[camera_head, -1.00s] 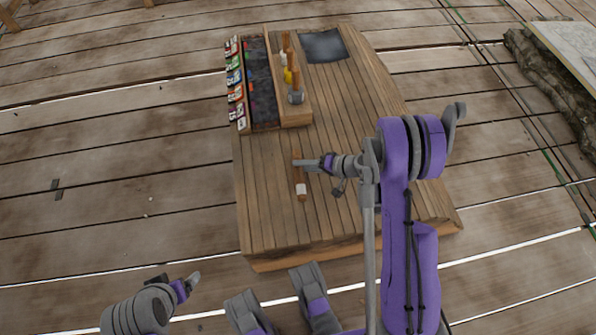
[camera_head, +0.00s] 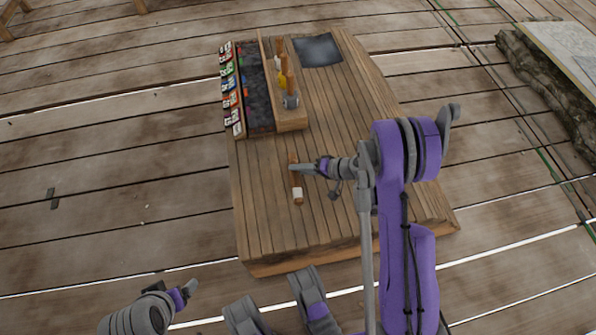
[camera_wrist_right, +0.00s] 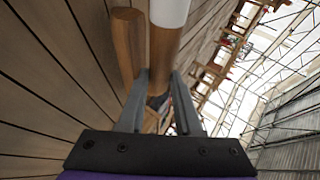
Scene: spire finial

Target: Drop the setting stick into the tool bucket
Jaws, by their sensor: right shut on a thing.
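The setting stick, a brown wooden rod with a white end (camera_head: 298,192), is at the middle of the wooden table. My right gripper (camera_head: 293,168) is shut on it. In the right wrist view the stick (camera_wrist_right: 165,50) runs between the two fingers (camera_wrist_right: 158,95), its white part at the top. A second plain brown rod (camera_wrist_right: 126,45) shows beside it there.
The wooden table (camera_head: 265,235) has bare planks in front of and right of the stick. A dark cloth (camera_head: 318,49) lies behind.

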